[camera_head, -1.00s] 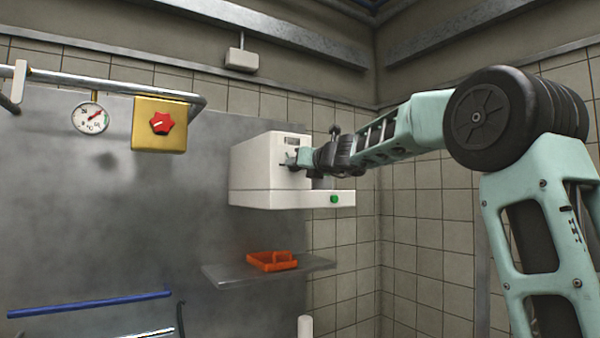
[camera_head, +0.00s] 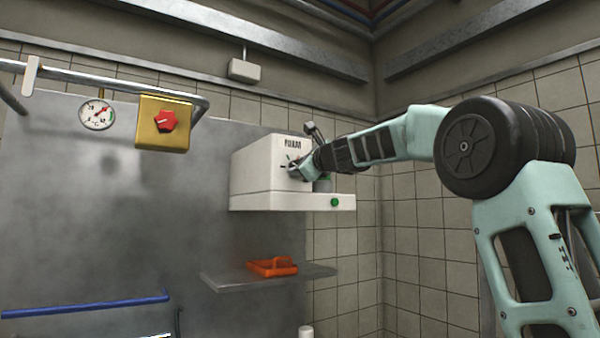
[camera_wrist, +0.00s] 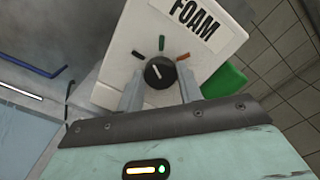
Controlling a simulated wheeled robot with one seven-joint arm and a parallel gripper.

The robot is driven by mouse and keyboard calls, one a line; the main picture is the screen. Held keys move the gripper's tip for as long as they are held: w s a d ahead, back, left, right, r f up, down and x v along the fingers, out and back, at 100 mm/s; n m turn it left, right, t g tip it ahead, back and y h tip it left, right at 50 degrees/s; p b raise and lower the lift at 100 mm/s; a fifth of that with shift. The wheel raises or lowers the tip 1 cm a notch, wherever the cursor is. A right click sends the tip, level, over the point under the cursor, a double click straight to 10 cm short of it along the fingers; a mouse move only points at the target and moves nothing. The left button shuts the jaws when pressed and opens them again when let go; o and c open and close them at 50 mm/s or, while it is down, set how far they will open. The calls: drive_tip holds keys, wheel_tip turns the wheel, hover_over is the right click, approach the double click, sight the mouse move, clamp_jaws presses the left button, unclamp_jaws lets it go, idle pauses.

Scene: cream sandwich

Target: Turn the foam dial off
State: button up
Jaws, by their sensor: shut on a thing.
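Dark, green and orange marks sit around the dial. The pointer points up and left in the picture, toward the dark mark side. My gripper (camera_wrist: 160,83) has its two grey fingers on either side of the dial, shut on it. In the head view my gripper (camera_head: 297,170) covers the dial.
A yellow box with a red knob (camera_head: 165,121) and a gauge (camera_head: 97,114) are at the left. An orange tray (camera_head: 272,267) lies on a metal shelf (camera_head: 315,275) below the machine. A blue bar (camera_head: 90,304) is at lower left.

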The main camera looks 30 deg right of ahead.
drive_tip(key=n+b, duration=0.3)
drive_tip(key=n, duration=0.3)
drive_tip(key=shift+f, duration=0.15)
drive_tip(key=shift+n, duration=0.4)
drive_tip(key=o, duration=1)
drive_tip(key=s+b, duration=0.5)
drive_tip(key=s, duration=1.2)
drive_tip(key=shift+s+b, duration=0.2)
drive_tip(key=shift+b, duration=0.2)
